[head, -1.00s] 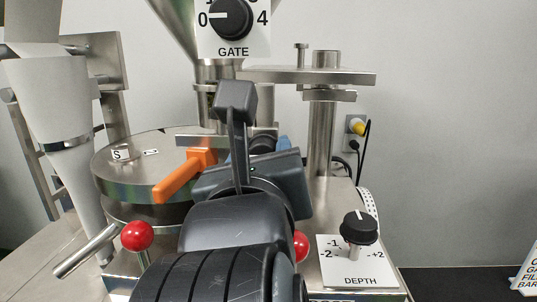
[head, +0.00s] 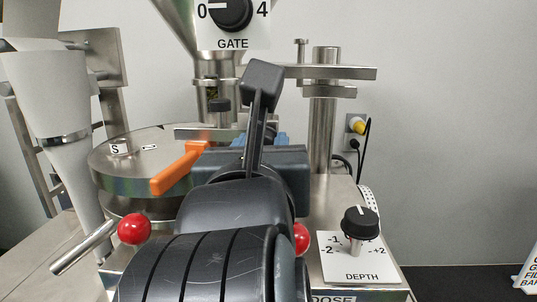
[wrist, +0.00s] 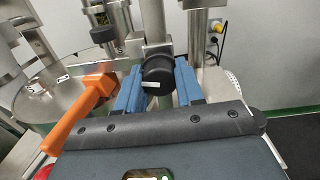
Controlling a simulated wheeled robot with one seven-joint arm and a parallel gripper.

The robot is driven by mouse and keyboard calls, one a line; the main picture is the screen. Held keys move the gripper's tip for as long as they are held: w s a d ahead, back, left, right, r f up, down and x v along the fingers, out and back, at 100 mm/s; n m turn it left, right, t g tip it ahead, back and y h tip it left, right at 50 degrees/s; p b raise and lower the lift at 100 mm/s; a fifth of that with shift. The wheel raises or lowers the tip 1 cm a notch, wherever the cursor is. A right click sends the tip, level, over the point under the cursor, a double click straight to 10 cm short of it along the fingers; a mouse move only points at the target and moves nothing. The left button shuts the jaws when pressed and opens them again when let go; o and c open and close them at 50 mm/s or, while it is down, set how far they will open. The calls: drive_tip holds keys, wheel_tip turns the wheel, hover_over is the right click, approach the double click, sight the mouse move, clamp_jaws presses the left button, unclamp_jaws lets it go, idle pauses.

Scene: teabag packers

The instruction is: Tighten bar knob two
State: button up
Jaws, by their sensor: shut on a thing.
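A black round knob (wrist: 157,68) with a white mark on its face sits on the metal bar, between the blue fingers of my gripper (wrist: 158,76) in the wrist view. My gripper is shut on it. In the head view my gripper (head: 238,140) reaches to the bar (head: 190,133), and its body and wrist hide the held knob. A second black knob (head: 219,104) stands upright further back, below the hopper; it also shows in the wrist view (wrist: 103,33).
An orange handle (head: 180,168) juts out left of my gripper, over the round metal drum (head: 120,180). Red ball knobs (head: 134,229) flank my arm. The depth dial (head: 360,222) stands at right, near a metal post (head: 322,140). Free room lies further right.

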drive_tip(key=m+b, duration=0.3)
drive_tip(key=m, duration=0.1)
drive_tip(key=shift+f+m, duration=0.15)
drive_tip(key=shift+m, duration=0.15)
drive_tip(key=m+b, duration=0.3)
drive_tip(key=shift+m, duration=0.3)
drive_tip(key=m+b, duration=0.7)
drive_tip(key=shift+b, duration=0.3)
drive_tip(key=shift+m, duration=0.3)
drive_tip(key=o, duration=1)
drive_tip(key=shift+o, duration=0.2)
drive_tip(key=shift+r, duration=0.2)
